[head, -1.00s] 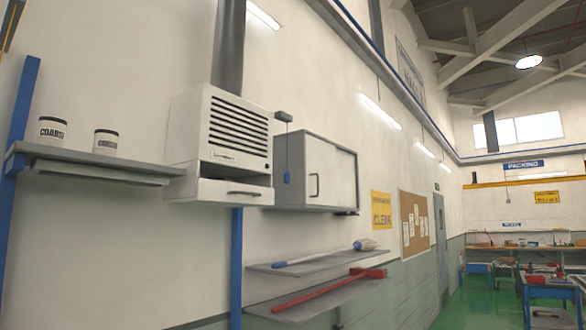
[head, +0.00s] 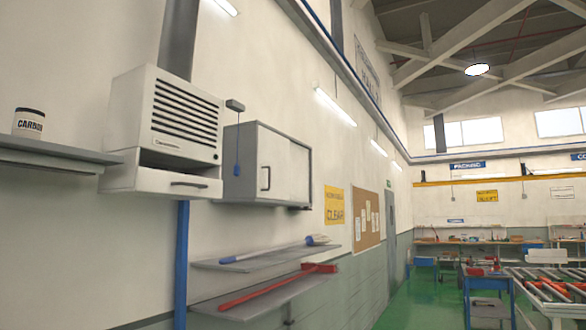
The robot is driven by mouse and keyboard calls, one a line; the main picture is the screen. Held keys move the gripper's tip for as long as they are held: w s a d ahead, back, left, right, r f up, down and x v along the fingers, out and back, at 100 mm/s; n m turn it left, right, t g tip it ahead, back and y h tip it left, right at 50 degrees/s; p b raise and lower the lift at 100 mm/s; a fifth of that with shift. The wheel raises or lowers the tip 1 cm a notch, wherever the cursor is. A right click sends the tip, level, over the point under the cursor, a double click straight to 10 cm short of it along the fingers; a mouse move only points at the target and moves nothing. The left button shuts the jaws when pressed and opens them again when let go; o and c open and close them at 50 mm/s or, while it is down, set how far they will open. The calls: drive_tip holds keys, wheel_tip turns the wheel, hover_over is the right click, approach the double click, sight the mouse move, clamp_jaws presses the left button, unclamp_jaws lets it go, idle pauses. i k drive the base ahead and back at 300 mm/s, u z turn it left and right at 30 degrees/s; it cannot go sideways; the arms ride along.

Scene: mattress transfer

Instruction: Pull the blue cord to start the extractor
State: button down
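The blue cord (head: 237,169) hangs from a small grey switch box (head: 235,105) on the wall, with a blue pull at its lower end. It hangs just right of the white extractor (head: 176,122), which has dark louvres and a duct (head: 179,40) rising from its top. The extractor's lower drawer (head: 165,180) sticks out at the front, with a dark gap above it. My gripper is not in view.
A grey wall cabinet (head: 266,165) is right behind the cord. A shelf (head: 60,152) with a labelled tub (head: 28,123) is at left. Two lower shelves hold a blue-handled tool (head: 265,250) and a red tool (head: 270,288).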

sight(236, 167)
drive_tip(key=z, duration=0.75)
drive_tip(key=i, duration=1.2)
drive_tip(key=u, duration=0.65)
drive_tip(key=i, duration=0.45)
drive_tip(key=u, duration=0.5)
